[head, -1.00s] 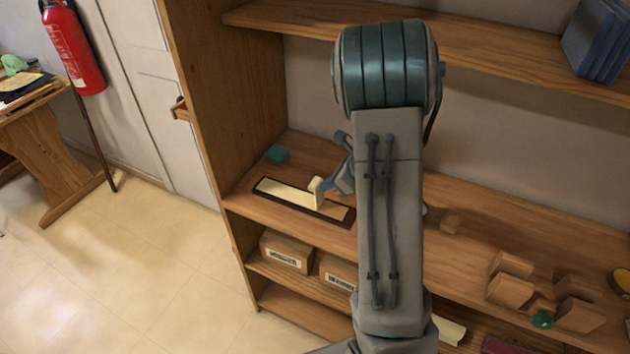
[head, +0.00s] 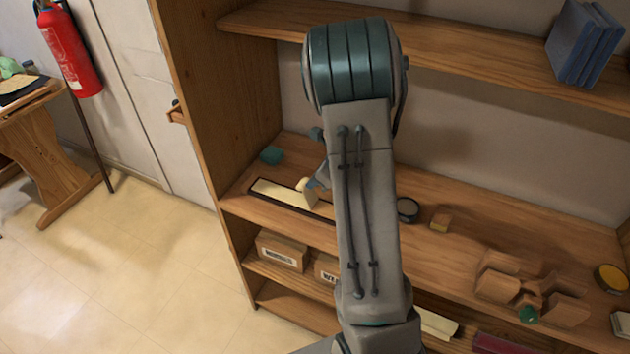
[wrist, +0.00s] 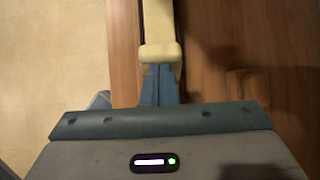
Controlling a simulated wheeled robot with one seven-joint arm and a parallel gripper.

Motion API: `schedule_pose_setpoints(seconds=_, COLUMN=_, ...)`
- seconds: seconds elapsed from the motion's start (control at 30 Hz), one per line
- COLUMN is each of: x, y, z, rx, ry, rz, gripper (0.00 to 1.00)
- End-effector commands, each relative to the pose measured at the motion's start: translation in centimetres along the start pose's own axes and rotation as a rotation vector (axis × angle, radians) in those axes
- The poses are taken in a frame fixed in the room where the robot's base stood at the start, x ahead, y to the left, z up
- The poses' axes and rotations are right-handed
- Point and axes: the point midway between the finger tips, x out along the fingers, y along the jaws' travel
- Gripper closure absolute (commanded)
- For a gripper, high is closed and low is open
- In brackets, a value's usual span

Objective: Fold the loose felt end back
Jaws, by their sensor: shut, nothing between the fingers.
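The cream felt strip (head: 272,190) lies in a long dark-edged tray on the middle shelf. Its loose end (head: 304,186) stands up from the strip and leans towards the far left, with a curled top. In the wrist view the strip runs away from me, and the raised end (wrist: 160,53) is a wider cream band across it. My gripper (head: 317,183) is on the right side of the raised end. Its blue-grey fingers (wrist: 158,72) are shut with nothing between them, and the tips appear to touch the near side of the band. My arm hides the tray's right end.
A teal block (head: 271,155) lies behind the tray. The cabinet's left side panel (head: 188,90) and upper shelf (head: 440,55) bound the space.

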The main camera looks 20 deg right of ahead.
Motion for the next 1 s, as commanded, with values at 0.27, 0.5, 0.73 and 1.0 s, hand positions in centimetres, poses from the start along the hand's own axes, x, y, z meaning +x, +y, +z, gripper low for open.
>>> schedule_pose_setpoints(seconds=0.27, x=-0.6, y=0.0, z=0.4, rx=0.0, ry=-0.001, rz=0.0, gripper=1.0)
schedule_pose_setpoints(seconds=0.5, x=-1.4, y=0.0, z=1.0, rx=-0.001, ry=-0.001, rz=0.0, gripper=1.0)
schedule_pose_setpoints(seconds=0.73, x=-2.4, y=-0.2, z=0.3, rx=-0.001, ry=-0.001, rz=0.0, gripper=1.0)
schedule_pose_setpoints(seconds=1.0, x=-6.8, y=-0.2, z=-0.1, rx=-0.017, ry=-0.004, rz=0.004, gripper=1.0)
